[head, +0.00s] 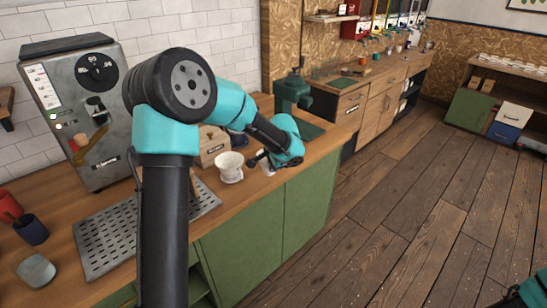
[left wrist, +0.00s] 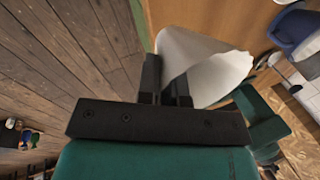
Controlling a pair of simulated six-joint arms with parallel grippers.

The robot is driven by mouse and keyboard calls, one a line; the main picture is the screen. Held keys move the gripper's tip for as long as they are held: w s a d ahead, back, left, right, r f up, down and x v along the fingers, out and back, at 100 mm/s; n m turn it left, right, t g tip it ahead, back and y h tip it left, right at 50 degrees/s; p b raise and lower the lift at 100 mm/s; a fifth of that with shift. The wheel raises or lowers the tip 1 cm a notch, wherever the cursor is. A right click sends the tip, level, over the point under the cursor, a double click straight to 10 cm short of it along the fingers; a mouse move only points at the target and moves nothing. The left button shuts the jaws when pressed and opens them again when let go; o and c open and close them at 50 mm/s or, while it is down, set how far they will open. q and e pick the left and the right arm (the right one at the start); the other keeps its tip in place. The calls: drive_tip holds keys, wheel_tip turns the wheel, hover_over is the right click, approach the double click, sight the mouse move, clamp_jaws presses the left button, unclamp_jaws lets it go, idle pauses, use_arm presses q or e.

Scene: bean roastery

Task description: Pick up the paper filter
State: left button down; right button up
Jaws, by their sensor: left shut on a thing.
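The white paper filter (left wrist: 205,62) is a thin cone in the left wrist view, its wall pinched between the two dark fingers of my left gripper (left wrist: 165,82).
The wooden counter (head: 60,190) holds a grey machine (head: 75,125), a perforated metal tray (head: 105,240), a small wooden box (head: 213,148) and a dark green grinder (head: 292,92). Open floor (head: 400,220) lies right of the green cabinet (head: 260,220).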

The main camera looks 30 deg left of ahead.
use_arm(q)
drive_tip(key=shift+s+d+r, duration=0.1)
drive_tip(key=shift+s+d, duration=0.3)
drive_tip(key=shift+s, duration=0.25)
drive_tip(key=shift+s+d+r, duration=0.1)
drive_tip(key=shift+s+d, duration=0.25)
drive_tip(key=shift+s, duration=0.25)
drive_tip(key=shift+f, duration=0.1)
